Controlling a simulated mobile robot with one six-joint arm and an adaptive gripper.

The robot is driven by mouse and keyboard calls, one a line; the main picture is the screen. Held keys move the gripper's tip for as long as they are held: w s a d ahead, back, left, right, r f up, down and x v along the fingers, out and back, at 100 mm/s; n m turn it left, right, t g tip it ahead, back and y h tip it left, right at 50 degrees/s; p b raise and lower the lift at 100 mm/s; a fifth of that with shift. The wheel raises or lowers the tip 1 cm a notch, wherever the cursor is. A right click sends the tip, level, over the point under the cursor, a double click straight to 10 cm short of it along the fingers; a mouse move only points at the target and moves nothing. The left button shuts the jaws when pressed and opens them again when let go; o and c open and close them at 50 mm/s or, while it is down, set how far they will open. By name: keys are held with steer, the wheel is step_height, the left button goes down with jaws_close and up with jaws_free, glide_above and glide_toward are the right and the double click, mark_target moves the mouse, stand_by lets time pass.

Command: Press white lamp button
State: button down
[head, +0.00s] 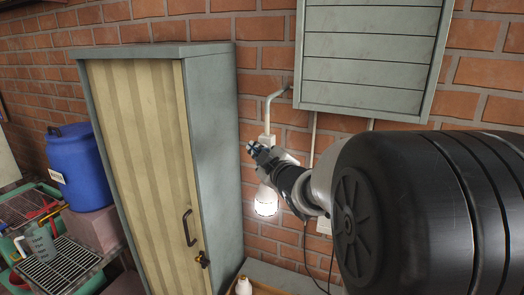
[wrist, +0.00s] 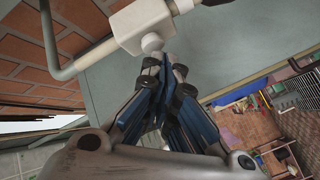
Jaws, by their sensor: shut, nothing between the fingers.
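The lamp (head: 266,203) glows white on the brick wall, below a white box (head: 267,142) on a grey pipe. In the wrist view the white box (wrist: 138,22) is large at the top, with a round white button (wrist: 152,43) on its near side. My gripper (head: 251,148) is beside the box in the head view, partly covering the fitting above the lamp. In the wrist view my gripper (wrist: 163,66) has its fingertips together, empty, just below the button. I cannot tell whether they touch it.
A tall grey cabinet (head: 213,150) with a striped door stands left of the lamp. A grey slatted box (head: 368,55) hangs on the wall above right. A blue barrel (head: 80,165) and a shelf with tools are at the far left.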

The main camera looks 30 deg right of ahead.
steer(key=s+a+b, duration=0.1)
steer(key=s+a, duration=0.1)
steer(key=s+a+b, duration=0.1)
steer(key=a+b, duration=0.1)
steer(key=shift+s+a, duration=0.35)
steer(key=shift+f, duration=0.1)
steer(key=s+a+f+m+g+b, duration=0.3)
steer(key=s+a+f+g+b, duration=0.1)
steer(key=s+f, duration=0.6)
steer(key=s+a+f+m+g+y+b, duration=0.1)
steer(key=s+a+f+g+b, duration=0.3)
steer(key=s+f, duration=0.6)
steer(key=s+a+f+m+g+b, duration=0.4)
steer(key=s+a+f+b, duration=0.2)
steer(key=s+f, duration=0.5)
steer(key=shift+s+m+g+y+b, duration=0.3)
steer(key=shift+s+y+b, duration=0.1)
steer(key=shift+s+b, duration=0.1)
